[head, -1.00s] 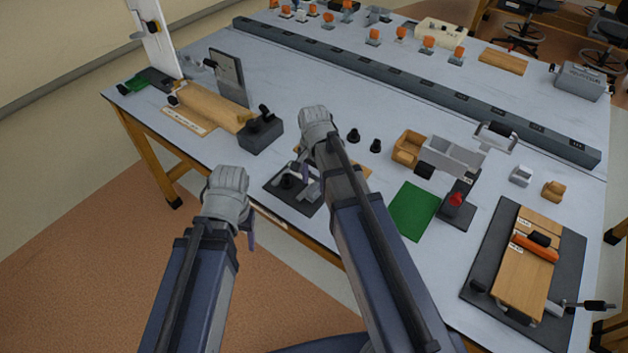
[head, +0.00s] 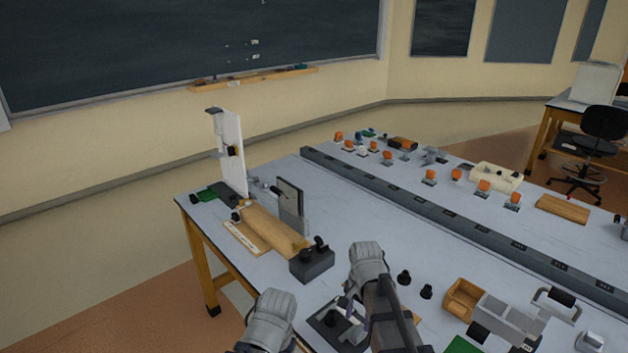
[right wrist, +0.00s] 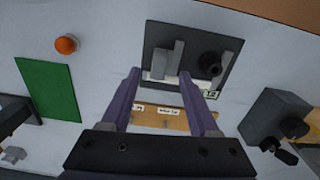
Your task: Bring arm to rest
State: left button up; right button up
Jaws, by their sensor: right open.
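My right gripper (head: 347,306) is over the front part of the table, above a dark base plate (head: 325,318). In the right wrist view its two purple fingers (right wrist: 161,76) are apart with nothing gripped between them. The same plate, with a grey block and a black knob, lies beyond the fingertips in that view. A wooden strip with labels (right wrist: 158,117) shows between the fingers, below them on the table. My left gripper (head: 268,318) is at the bottom edge, in front of the table; its fingers are hidden or out of the picture.
The lab table (head: 370,225) carries a black block with knobs (head: 311,263), a wooden piece (head: 272,230), two black knobs (head: 415,284) and a wooden bin (head: 462,298). A long grey socket rail (head: 430,212) crosses behind. A chalkboard (head: 180,45) hangs on the wall.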

jog(key=s+a+f+n+h+b, duration=0.1)
jog(key=s+a+f+n+b, duration=0.1)
jog(key=s+a+n, duration=0.8)
jog(key=s+f+n, duration=0.1)
jog(key=s+n, duration=0.2)
jog(key=shift+b, duration=0.35)
